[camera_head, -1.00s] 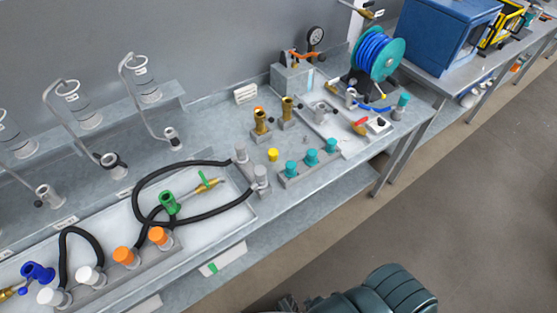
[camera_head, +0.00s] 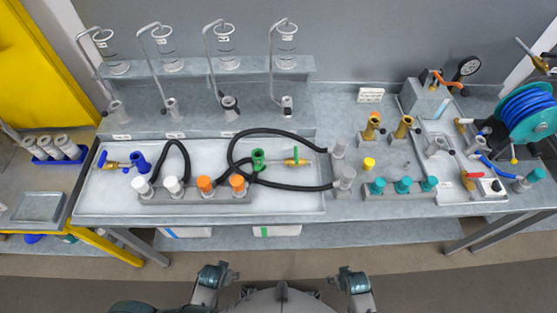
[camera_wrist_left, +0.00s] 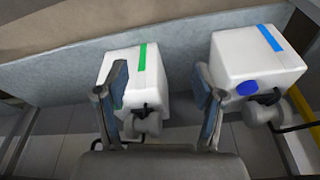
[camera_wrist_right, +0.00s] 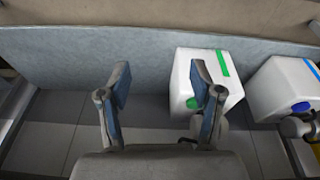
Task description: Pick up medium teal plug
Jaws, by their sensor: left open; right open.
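Three teal plugs stand in a row in a grey rack (camera_head: 392,196) at the bench's front edge, right of centre: a left one (camera_head: 378,187), a middle one (camera_head: 404,185) and a right one (camera_head: 430,184). I cannot tell by size which is medium. Another teal-topped piece (camera_head: 537,175) stands at the far right by the hose reel. My left gripper (camera_head: 217,270) and right gripper (camera_head: 351,275) are low in front of the bench, apart from the rack. Both are open and empty, also in the left wrist view (camera_wrist_left: 161,85) and right wrist view (camera_wrist_right: 161,82). Neither wrist view shows the plugs.
A yellow plug (camera_head: 369,164) and brass fittings (camera_head: 404,127) stand behind the rack. Black hoses (camera_head: 283,187) loop on the left tray (camera_head: 110,200) beside white and orange plugs. White containers (camera_wrist_left: 258,62) sit below the bench. Floor is clear between me and the bench.

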